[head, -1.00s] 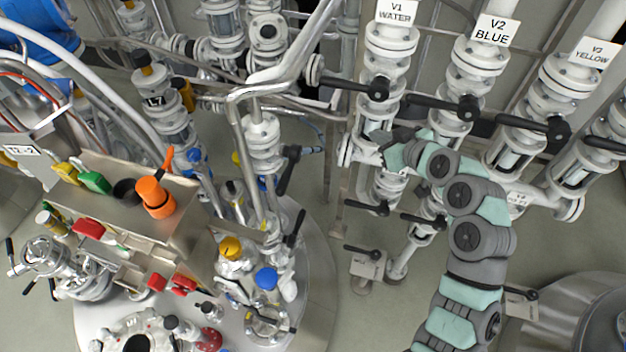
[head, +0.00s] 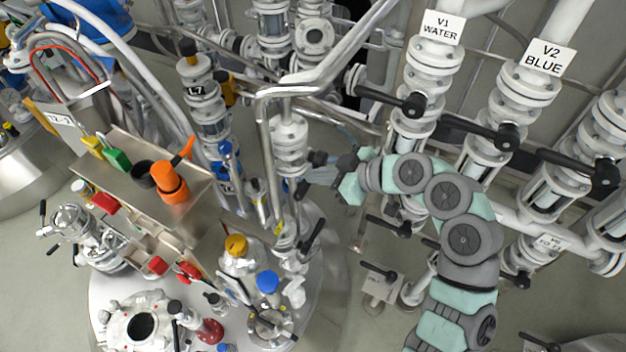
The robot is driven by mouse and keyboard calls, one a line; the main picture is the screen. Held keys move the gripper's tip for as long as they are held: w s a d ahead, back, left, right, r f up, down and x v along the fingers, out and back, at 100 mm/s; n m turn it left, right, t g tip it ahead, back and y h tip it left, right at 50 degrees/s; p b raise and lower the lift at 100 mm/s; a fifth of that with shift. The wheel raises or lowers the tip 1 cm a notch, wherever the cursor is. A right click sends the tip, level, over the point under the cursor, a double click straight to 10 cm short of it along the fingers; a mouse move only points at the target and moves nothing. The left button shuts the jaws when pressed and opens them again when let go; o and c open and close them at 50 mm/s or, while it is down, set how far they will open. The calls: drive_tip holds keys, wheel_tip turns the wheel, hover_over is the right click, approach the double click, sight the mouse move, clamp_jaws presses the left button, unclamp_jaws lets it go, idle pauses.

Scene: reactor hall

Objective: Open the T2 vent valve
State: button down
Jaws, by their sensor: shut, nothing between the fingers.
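A white flanged valve column (head: 289,140) stands on the lid of the steel vessel (head: 325,290), left of my arm. A black lever on it is partly covered by my gripper. I see no readable vent label here, so I cannot tell for certain which valve is the T2 vent valve. A second black lever (head: 311,237) slants lower on the same pipework. My gripper (head: 312,180) points left, its dark fingers shut and empty, close beside the column. I cannot tell whether it touches the upper lever.
Columns with signs V1 WATER (head: 443,27) and V2 BLUE (head: 548,57) stand behind and right, with black levers sticking out left. A bent steel pipe (head: 330,82) passes above my gripper. A steel shelf (head: 205,192) with orange and black parts stands left.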

drive_tip(key=shift+w+a+f+p, duration=0.1)
drive_tip(key=shift+w+a+f, duration=0.05)
drive_tip(key=shift+f, duration=0.6)
drive_tip(key=shift+w+a+f+p, duration=0.15)
drive_tip(key=shift+f, duration=0.55)
drive_tip(key=shift+w+a+f+p, duration=0.1)
drive_tip(key=shift+w+a+f, duration=0.05)
drive_tip(key=shift+f, duration=0.6)
drive_tip(key=shift+f, duration=0.1)
